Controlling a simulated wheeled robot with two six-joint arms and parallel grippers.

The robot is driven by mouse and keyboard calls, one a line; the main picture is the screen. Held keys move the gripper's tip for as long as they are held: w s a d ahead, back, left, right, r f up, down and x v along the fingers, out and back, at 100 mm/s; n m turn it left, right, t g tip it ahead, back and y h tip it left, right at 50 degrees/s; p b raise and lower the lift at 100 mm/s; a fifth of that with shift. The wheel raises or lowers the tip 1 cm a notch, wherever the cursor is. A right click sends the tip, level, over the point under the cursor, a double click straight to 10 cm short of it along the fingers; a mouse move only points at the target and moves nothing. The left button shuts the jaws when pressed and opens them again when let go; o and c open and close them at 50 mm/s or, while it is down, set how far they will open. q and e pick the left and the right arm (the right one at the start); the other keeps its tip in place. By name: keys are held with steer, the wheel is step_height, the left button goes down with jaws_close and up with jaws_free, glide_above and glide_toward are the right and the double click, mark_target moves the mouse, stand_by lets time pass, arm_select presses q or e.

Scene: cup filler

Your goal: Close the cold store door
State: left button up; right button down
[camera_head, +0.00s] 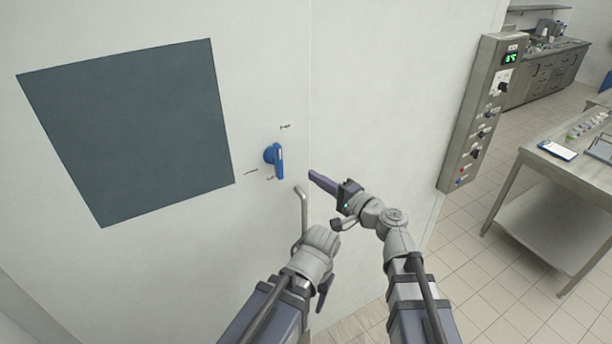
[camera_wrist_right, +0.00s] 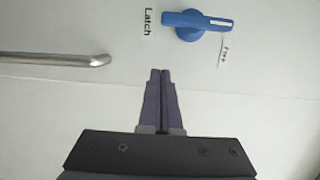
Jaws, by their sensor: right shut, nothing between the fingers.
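The cold store door (camera_head: 262,75) is a large white panel with a dark window (camera_head: 130,130). It looks flush with the wall panel (camera_head: 380,90) along a thin seam; I cannot tell whether it is fully shut. A blue latch lever (camera_head: 279,161) also shows in the wrist view (camera_wrist_right: 198,22), its marked end toward the "Free" label. Below it is a metal bar handle (camera_head: 303,208), seen at the left of the wrist view (camera_wrist_right: 60,60). My right gripper (camera_head: 314,178) is shut and empty beside the seam, right of the lever (camera_wrist_right: 160,76). My left gripper (camera_head: 323,292) points down, its jaws unclear.
A control panel (camera_head: 483,115) with knobs and a green display is on the wall's right end. A steel table (camera_head: 530,170) stands at the right, with a counter (camera_head: 545,75) behind. Tiled floor (camera_head: 480,245) between is clear.

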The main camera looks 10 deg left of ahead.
arm_select(q)
steer(key=shift+s+a, duration=0.15)
steer(key=shift+a, duration=0.2)
arm_select(e)
steer(key=v, duration=0.6)
steer(key=shift+s+a, duration=0.15)
steer(key=shift+s, duration=0.25)
